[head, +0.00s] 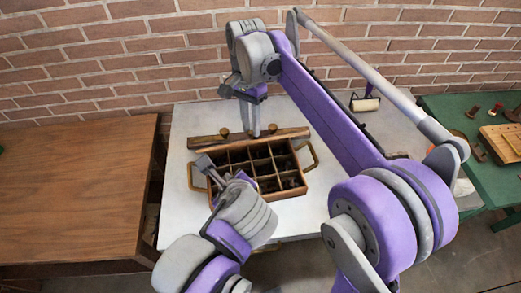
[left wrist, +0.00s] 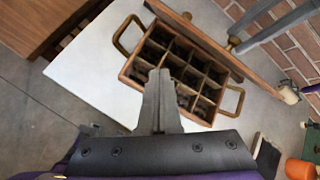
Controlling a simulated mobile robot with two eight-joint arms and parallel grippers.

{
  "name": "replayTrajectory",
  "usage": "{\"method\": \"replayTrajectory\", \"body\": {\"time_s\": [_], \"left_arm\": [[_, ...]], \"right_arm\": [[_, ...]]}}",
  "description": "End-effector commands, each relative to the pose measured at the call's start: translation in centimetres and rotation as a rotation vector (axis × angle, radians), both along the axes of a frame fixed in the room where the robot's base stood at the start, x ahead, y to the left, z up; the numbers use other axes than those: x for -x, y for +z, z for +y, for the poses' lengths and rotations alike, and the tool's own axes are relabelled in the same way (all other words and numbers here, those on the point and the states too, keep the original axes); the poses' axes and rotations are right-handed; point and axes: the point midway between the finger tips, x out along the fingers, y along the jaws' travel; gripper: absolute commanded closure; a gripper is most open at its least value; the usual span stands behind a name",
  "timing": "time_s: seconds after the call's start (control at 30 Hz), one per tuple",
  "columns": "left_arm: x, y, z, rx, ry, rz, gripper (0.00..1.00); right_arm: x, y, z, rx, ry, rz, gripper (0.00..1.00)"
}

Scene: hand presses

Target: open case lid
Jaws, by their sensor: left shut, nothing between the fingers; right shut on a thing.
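The wooden case (head: 237,178) stands on the white table with its divided compartments uncovered and dark pieces inside. Its lid (head: 290,134) is a wooden board with two round knobs, raised along the back side of the case; it also shows in the left wrist view (left wrist: 200,38). My right gripper (head: 256,132) is shut on the lid, near its right knob; its fingertips are hard to make out. My left gripper (head: 203,162) is shut and empty over the near left part of the case. In the left wrist view its closed fingers (left wrist: 160,76) cover part of the compartments.
The white table (head: 190,118) has free room left of the case. A brown wooden table (head: 75,190) stands at the left. A green bench (head: 475,130) with a wooden block (head: 502,142) and small tools is at the right. A brick wall (head: 120,60) closes the back.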

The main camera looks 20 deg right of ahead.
Motion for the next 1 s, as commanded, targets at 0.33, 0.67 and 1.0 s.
{"method": "replayTrajectory", "body": {"time_s": [0.33,0.67,1.0], "left_arm": [[2.2,4.4,-8.4,-0.371,-0.465,-0.175,1.0],[-0.7,2.5,-9.3,-0.402,-0.49,-0.189,1.0],[-4.9,-0.7,-9.9,-0.4,-0.492,-0.189,1.0]], "right_arm": [[-0.1,-0.2,0.0,0.0,0.0,-0.004,1.0],[-0.1,-0.2,0.0,0.0,0.0,-0.004,1.0],[-0.1,-0.2,0.0,0.0,0.0,-0.004,1.0]]}}
